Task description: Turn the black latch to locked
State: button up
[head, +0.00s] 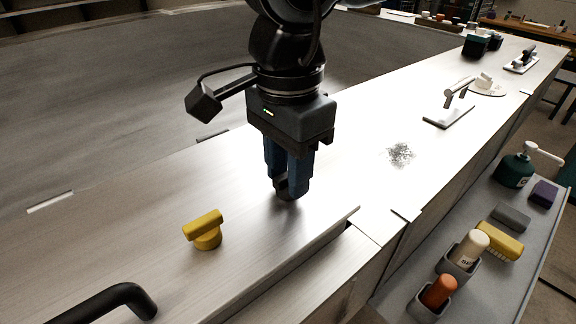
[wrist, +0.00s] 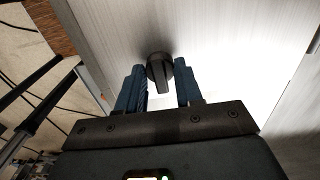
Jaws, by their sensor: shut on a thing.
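The black latch (wrist: 158,66) is a round knob with a raised grip bar, mounted on the brushed metal top. In the wrist view its bar points toward my gripper's palm. My gripper (head: 288,190) points down over it with its two blue fingers shut on the latch, one on each side; the fingers also show in the wrist view (wrist: 161,82). In the head view the fingers hide most of the latch (head: 281,184). I cannot read any locked or unlocked mark.
A yellow knob (head: 205,230) stands on the metal top (head: 130,222) left of my gripper, with a black bar handle (head: 112,298) nearer. Metal shavings (head: 400,154) lie to the right. A lower grey shelf (head: 497,283) holds bottles, a brush and blocks.

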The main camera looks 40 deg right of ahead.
jog(key=shift+f+n+b, duration=0.15)
jog(key=shift+n+b, duration=0.15)
jog(key=shift+b, duration=0.15)
jog(key=n+b, duration=0.2)
jog(key=b, duration=0.2)
jog(key=shift+f+n, duration=0.15)
jog(key=shift+n, duration=0.25)
jog(key=n+b, duration=0.8)
jog(key=n, duration=0.2)
jog(key=shift+n+b, duration=0.3)
jog(key=shift+n, duration=0.1)
jog(key=shift+r+n+b, duration=0.15)
jog(key=shift+n+b, duration=0.35)
jog(key=shift+n, duration=0.4)
jog(key=shift+r+n+b, duration=0.15)
jog(key=shift+n+b, duration=0.3)
jog(key=shift+n, duration=0.45)
jog(key=o, duration=1)
jog(key=shift+o, duration=0.2)
